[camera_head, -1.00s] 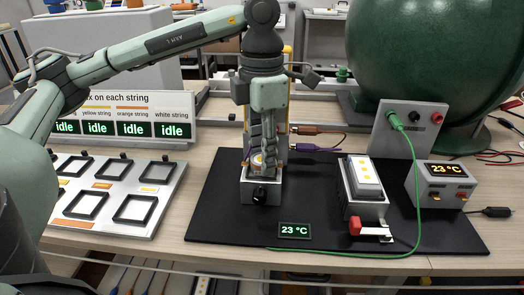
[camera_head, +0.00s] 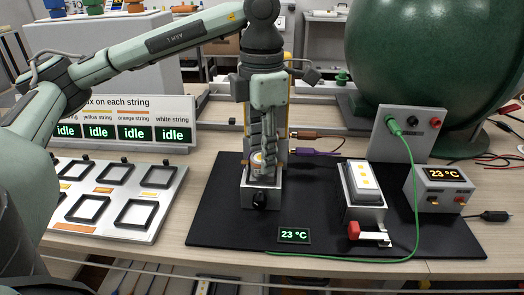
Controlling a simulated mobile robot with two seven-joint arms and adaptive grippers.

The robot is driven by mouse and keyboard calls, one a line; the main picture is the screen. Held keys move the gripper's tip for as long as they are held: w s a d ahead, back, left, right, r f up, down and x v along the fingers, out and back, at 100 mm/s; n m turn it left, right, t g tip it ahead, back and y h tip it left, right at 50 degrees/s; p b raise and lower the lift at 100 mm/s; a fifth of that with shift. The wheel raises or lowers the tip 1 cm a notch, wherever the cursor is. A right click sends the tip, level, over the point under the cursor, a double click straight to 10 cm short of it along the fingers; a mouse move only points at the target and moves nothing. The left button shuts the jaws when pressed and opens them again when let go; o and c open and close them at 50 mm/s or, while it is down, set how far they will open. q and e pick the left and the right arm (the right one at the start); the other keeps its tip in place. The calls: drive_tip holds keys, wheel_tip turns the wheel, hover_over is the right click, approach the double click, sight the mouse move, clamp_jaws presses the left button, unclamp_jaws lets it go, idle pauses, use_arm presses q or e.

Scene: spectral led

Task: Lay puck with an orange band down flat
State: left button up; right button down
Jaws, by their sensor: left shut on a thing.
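My left gripper (camera_head: 264,152) points down over a small grey fixture (camera_head: 259,197) with a black knob, on the left part of the black mat. It is shut on a small pale puck with an orange-yellow part (camera_head: 257,157), which shows between and beside the fingers just above the fixture. The fingers hide most of the puck, so I cannot tell whether it touches the fixture or how it is tilted. My right gripper is not in view.
A tray of square frames (camera_head: 117,203) lies left, below a sign (camera_head: 125,120) with green "idle" displays. A grey box with a lit panel (camera_head: 363,180) and red-handled lever stands right on the black mat (camera_head: 330,215). A green cable (camera_head: 416,190) curves around the right side.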

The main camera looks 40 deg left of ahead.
use_arm(q)
drive_tip(key=shift+r+p, duration=0.35)
drive_tip(key=shift+r, duration=0.3)
drive_tip(key=shift+r, duration=0.25)
idle(0.4)
